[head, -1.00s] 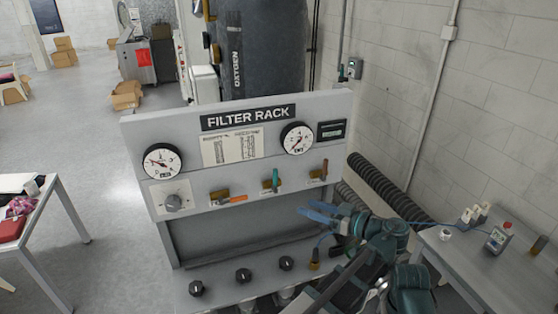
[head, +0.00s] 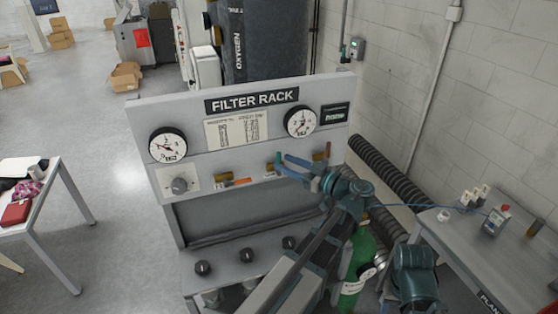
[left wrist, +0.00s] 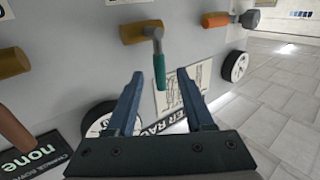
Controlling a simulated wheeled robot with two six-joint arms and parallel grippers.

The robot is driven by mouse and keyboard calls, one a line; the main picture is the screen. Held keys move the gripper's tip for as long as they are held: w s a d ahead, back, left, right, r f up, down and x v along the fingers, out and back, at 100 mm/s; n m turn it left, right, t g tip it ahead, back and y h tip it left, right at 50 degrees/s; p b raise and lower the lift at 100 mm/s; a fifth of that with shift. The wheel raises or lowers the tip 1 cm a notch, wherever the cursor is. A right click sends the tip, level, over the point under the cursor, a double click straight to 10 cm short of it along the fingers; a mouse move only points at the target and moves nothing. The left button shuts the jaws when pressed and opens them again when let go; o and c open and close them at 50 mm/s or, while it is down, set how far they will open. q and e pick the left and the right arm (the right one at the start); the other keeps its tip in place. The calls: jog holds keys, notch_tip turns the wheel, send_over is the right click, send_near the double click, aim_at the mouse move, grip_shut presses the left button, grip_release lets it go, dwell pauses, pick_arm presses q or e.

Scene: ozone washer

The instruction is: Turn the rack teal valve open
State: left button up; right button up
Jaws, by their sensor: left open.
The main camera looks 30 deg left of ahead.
aim_at(279, 160)
pick_arm(q)
jog(key=shift+w+a, duration=0.2)
jog(key=shift+a, duration=1.45)
jog(key=shift+c, duration=0.3)
grip_shut()
